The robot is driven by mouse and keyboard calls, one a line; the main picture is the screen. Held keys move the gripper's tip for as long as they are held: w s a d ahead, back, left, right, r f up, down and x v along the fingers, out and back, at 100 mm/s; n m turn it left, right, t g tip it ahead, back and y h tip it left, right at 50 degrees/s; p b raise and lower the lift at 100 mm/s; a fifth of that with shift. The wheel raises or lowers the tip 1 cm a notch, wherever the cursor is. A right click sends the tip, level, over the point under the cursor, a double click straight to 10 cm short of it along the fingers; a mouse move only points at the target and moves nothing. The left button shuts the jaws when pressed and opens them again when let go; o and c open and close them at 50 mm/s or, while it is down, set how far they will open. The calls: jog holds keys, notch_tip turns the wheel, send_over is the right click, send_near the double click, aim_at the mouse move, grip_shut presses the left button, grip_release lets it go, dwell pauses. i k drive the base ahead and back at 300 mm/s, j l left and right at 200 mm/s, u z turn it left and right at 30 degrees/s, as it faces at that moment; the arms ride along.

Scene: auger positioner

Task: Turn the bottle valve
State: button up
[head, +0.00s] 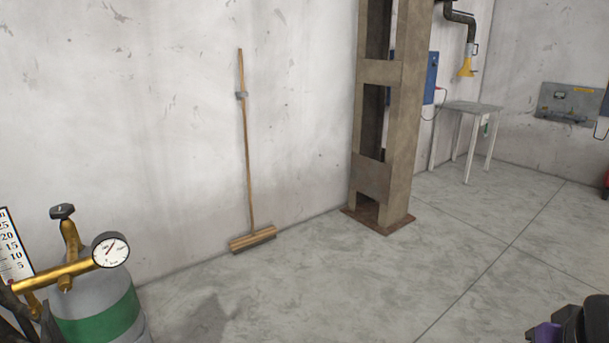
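A gas bottle (92,300), grey with a green band, stands at the lower left, cut off by the picture's bottom edge. On its top is a brass valve body with a dark valve knob (62,211) at its upper end. A round white pressure gauge (110,250) sits on the brass fitting to the right of the knob. At the lower right corner a dark and purple part shows, probably of my arm, far from the bottle. My gripper's fingers cannot be made out.
A white scale board (14,250) and dark hoses stand left of the bottle. A broom (247,160) leans on the wall. A steel column (372,180) rises right of centre. A small table (468,107) stands at the back. The concrete floor (330,290) between is clear.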

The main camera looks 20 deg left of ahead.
aim_at(62, 211)
jog(key=i+u, duration=0.15)
jog(key=u, duration=0.25)
jog(key=i+u, duration=0.15)
jog(key=u, duration=0.3)
jog(key=i+u, duration=0.15)
jog(key=u, duration=0.25)
